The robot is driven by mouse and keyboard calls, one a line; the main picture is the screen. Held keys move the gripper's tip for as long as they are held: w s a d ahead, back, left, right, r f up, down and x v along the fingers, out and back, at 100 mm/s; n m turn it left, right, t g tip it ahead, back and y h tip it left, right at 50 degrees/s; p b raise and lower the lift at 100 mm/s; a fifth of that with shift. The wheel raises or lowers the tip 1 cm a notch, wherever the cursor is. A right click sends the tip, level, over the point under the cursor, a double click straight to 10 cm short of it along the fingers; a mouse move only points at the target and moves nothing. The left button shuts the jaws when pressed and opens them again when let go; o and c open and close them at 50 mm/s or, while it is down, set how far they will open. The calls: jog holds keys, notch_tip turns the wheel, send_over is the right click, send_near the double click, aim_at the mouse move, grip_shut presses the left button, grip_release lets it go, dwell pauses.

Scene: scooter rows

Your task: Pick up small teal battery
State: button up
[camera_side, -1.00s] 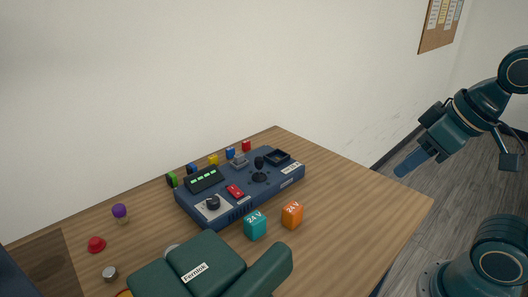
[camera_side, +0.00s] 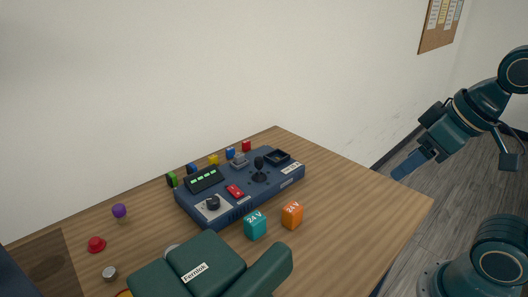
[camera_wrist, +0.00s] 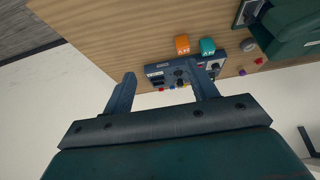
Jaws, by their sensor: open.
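The small teal battery (camera_side: 255,226), a cube marked 24 V, stands on the wooden table in front of the blue control panel. An orange battery (camera_side: 292,215) of like size stands just to its right. In the wrist view the teal battery (camera_wrist: 207,46) is near the top, right of the orange battery (camera_wrist: 182,44). My gripper (camera_side: 402,173) is off the table's right edge in the side view, well apart from the batteries. In the wrist view my gripper (camera_wrist: 162,84) shows two spread fingers with nothing between them.
The blue control panel (camera_side: 240,207) with knobs and a joystick lies behind the batteries. A purple ball-topped piece (camera_side: 120,212) and a red button (camera_side: 96,244) are far left. The table's right part is clear.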

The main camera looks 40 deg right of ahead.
jog(key=shift+w, duration=0.1)
jog(key=m+g+y, duration=0.3)
jog(key=m+g, duration=0.3)
jog(key=m, duration=1.2)
send_over(254, 217)
jog(key=d, duration=0.4)
notch_tip(254, 217, down, 10)
jog(key=shift+a+r, duration=0.15)
jog(key=shift+a, duration=0.1)
jog(key=shift+x, duration=4.3)
jog(key=shift+w+a, duration=0.1)
jog(key=shift+a, duration=0.1)
